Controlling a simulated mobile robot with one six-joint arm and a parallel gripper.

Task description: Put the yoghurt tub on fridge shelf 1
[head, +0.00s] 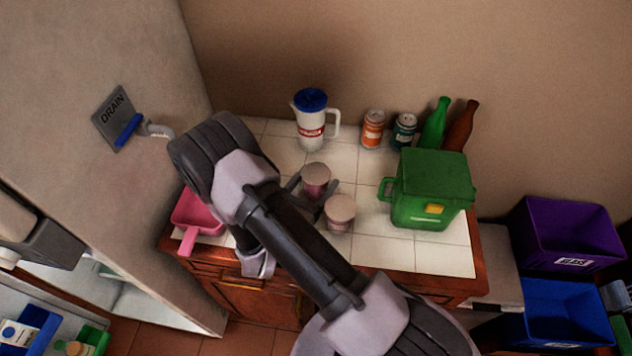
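Two similar small tubs with pale pinkish lids stand on the white tiled counter. The far tub (316,181) has a dark pink body. The near tub (340,214) stands just in front and to its right. I cannot tell from labels which holds yoghurt. My gripper (312,186) reaches over the counter with its fingers spread on either side of the far tub. A gap shows at the left finger. My arm hides part of the counter. Pale shelf-like surfaces (150,303) show at lower left; I cannot tell whether they are fridge shelf 1.
A white jug (311,122), two cans (373,130), green (435,125) and brown bottles (461,127) stand behind. A green lidded bin (432,188) is right; a pink pan (200,214) is left. Purple (568,236) and blue crates (560,310) stand far right.

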